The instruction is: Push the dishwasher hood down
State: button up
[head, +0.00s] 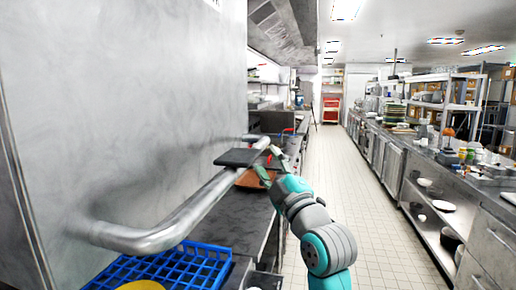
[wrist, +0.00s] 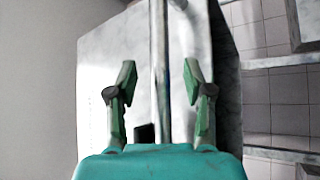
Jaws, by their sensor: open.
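The dishwasher hood (head: 150,95) is a large grey metal box filling the left of the head view. Its long round bar handle (head: 190,205) runs along its lower front, from near left to further back. My gripper (head: 270,162) is at the far part of the handle, with green fingers spread open. In the wrist view my gripper (wrist: 160,72) also shows open, and a pale metal bar (wrist: 159,45) runs upright in the picture between the fingers. I cannot tell whether the fingers touch the bar.
A blue rack (head: 205,262) with a yellow item (head: 140,285) lies below the handle at the near left. A dark flat tray (head: 236,157) and a brown item (head: 253,179) are beyond it. A tiled aisle (head: 370,200) is clear; steel counters (head: 470,205) line the right.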

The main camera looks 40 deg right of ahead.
aim_at(258, 147)
jog(key=x, duration=0.7)
jog(key=shift+c, duration=0.3)
grip_shut()
